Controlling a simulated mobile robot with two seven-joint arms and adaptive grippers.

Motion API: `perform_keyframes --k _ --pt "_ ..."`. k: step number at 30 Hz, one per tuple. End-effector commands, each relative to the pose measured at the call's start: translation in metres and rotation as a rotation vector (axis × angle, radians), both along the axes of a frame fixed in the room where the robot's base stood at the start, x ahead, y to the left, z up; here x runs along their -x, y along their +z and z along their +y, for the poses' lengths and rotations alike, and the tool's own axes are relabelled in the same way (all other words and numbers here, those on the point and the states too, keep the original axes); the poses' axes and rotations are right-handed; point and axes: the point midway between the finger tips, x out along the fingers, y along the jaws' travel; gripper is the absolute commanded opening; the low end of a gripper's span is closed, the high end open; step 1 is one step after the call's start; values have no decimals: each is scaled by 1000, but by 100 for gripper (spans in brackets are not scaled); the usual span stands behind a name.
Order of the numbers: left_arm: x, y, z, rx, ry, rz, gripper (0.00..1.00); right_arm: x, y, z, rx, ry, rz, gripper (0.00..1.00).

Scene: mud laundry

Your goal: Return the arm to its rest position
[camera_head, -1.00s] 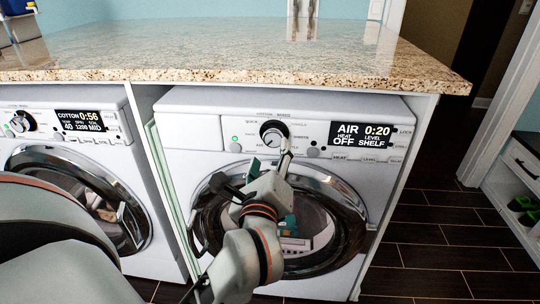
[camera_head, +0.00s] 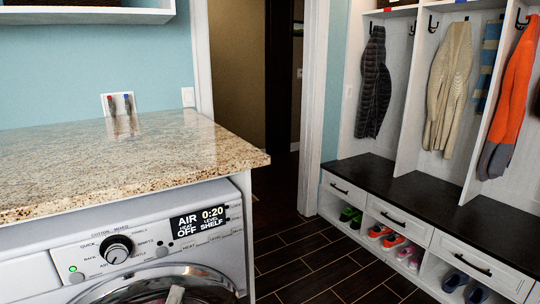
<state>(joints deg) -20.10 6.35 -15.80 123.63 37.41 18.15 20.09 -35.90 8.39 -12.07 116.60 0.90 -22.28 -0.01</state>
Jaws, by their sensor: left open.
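My left gripper (camera_head: 175,294) shows only as a small pale piece at the bottom edge, in front of the dryer's round door (camera_head: 150,285). The rest of it and its arm are cut off by the frame. It is open, below and to the right of the black dial (camera_head: 117,249), and apart from it. I see nothing held in the part that shows. The dryer's display (camera_head: 199,221) reads AIR, HEAT OFF, LEVEL SHELF and 0:20. My right gripper is not in view.
A granite counter (camera_head: 130,160) covers the dryer. Dark tiled floor (camera_head: 310,265) lies clear to its right. A bench (camera_head: 420,205) with drawers, several shoes below and hanging coats stands at the right. A doorway opens behind.

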Motion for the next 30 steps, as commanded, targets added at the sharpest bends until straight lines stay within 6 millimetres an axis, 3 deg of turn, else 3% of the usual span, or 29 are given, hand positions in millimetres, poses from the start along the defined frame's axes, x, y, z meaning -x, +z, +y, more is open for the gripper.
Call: perform_keyframes --k 3,6,9,13,15,19,30 --pt "19 -74 -26 -429 -36 158 53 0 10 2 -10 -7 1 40" --pt "44 -139 -32 -745 -87 276 53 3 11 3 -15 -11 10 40" --pt "74 -198 -29 -1022 -151 378 53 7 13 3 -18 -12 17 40" --pt "112 -254 -15 -1295 -231 478 53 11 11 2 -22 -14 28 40" --pt "128 -273 -8 -1392 -265 513 53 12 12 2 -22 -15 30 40" --pt "145 -293 1 -1496 -303 548 53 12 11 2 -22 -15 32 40" --pt "148 -297 3 -1515 -311 555 53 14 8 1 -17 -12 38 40"
